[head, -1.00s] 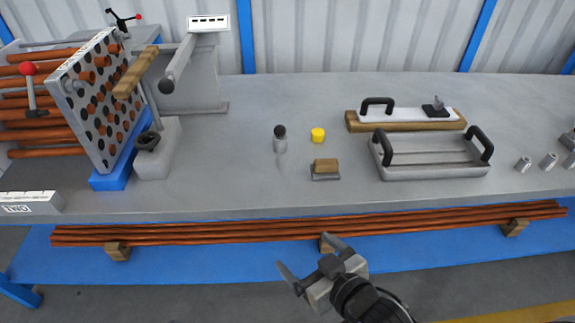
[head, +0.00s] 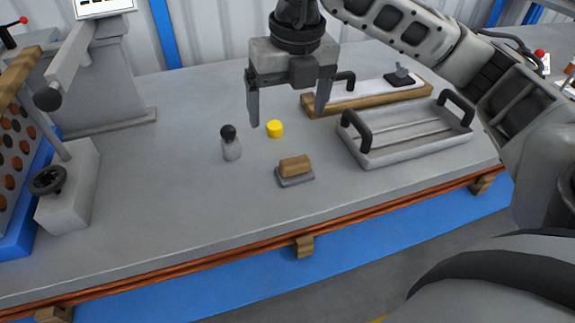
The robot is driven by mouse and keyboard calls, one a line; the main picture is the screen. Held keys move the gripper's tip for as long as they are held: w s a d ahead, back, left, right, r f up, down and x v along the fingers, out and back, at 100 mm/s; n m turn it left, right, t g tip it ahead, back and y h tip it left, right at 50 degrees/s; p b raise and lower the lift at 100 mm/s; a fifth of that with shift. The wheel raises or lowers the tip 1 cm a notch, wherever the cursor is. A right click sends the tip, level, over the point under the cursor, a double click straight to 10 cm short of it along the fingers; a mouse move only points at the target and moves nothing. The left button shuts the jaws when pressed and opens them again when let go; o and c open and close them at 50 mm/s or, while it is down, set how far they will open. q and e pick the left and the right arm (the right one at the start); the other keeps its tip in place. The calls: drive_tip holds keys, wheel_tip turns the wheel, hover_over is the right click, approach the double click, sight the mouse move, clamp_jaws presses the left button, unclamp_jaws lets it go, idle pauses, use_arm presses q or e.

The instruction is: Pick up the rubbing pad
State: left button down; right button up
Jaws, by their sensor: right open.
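The rubbing pad (head: 295,170) looks like a small tan block on a grey base. It lies on the grey workbench near its front edge, in the middle of the head view. My right gripper (head: 288,117) points down above the bench, beyond and above the pad. Its two fingers are spread wide and nothing is between them. The gripper is apart from the pad. My left gripper is not in view.
A yellow cylinder (head: 275,129) and a grey bottle with a black knob (head: 231,143) stand near the pad. A metal tray with black handles (head: 410,136) is to the right, a wooden-edged board (head: 370,97) behind it. A machine (head: 70,185) stands left. Bench between is clear.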

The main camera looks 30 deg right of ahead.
drive_tip(key=d+f, duration=0.1)
drive_tip(key=d, duration=0.1)
approach(295, 161)
drive_tip(key=shift+m+h, duration=0.3)
drive_tip(key=shift+h, duration=0.1)
drive_tip(key=f, duration=0.3)
drive_tip(key=w+f, duration=0.1)
drive_tip(key=f, duration=0.1)
drive_tip(key=shift+w+a+b, duration=0.1)
drive_tip(key=shift+a+b, duration=0.25)
drive_tip(key=shift+a, duration=0.05)
drive_tip(key=f, duration=0.4)
drive_tip(key=shift+d+f, duration=0.3)
drive_tip(key=shift+f, duration=0.45)
drive_tip(key=c, duration=1)
drive_tip(key=shift+c, duration=0.4)
drive_tip(key=shift+r, duration=0.1)
